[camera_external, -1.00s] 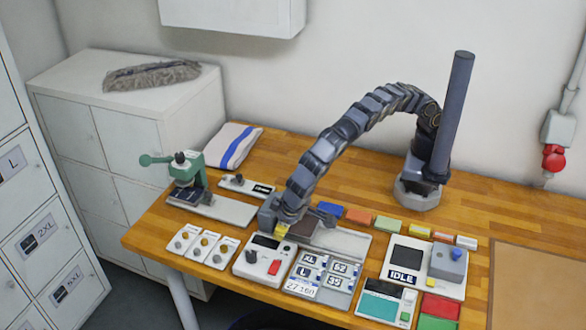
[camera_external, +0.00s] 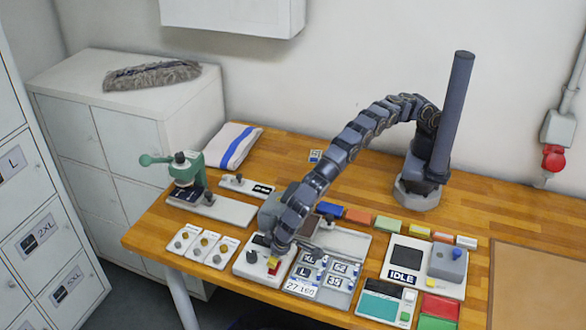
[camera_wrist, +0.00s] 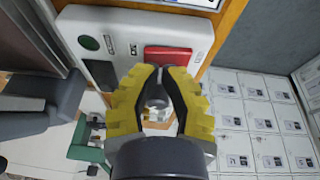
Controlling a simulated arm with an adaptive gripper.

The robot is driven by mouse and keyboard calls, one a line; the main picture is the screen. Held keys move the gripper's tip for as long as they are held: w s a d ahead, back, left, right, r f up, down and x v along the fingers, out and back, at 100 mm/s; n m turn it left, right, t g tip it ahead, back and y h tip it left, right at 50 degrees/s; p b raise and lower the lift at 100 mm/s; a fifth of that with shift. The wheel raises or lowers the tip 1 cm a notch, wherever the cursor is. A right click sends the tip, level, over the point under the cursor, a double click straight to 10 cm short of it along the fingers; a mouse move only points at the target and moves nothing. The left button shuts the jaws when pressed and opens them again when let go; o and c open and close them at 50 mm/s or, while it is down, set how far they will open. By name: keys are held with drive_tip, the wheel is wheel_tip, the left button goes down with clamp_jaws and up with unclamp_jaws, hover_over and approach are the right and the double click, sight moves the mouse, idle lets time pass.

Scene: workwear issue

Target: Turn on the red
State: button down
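A red rocker switch (camera_external: 274,266) sits on a white control box (camera_external: 243,270) near the table's front edge. In the wrist view the red switch (camera_wrist: 170,58) is a wide red block beside a round dark green button (camera_wrist: 89,43) on the box. My gripper (camera_external: 275,259) is low over the box, close to the red switch. In the wrist view my gripper's yellow fingers (camera_wrist: 160,72) have tips close together, at the switch's lower edge. A narrow gap shows between them with nothing clearly held. I cannot tell whether they touch the switch, and its on or off position is unclear.
A label panel (camera_external: 298,292) lies just right of the box, and small knob plates (camera_external: 222,252) lie left. A green press (camera_external: 188,168) stands further left. An IDLE display unit (camera_external: 427,284) is at the right.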

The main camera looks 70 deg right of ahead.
idle(0.4)
drive_tip(key=shift+s+f+y, duration=0.1)
drive_tip(key=shift+f+y, duration=0.25)
drive_tip(key=shift+y, duration=0.45)
drive_tip(key=shift+a, duration=0.2)
drive_tip(key=shift+a+r, duration=0.1)
drive_tip(key=shift+a, duration=0.55)
drive_tip(key=r, duration=0.5)
drive_tip(key=shift+d, duration=0.3)
drive_tip(key=d+v, duration=0.1)
drive_tip(key=v, duration=0.8)
drive_tip(key=shift+d, duration=0.15)
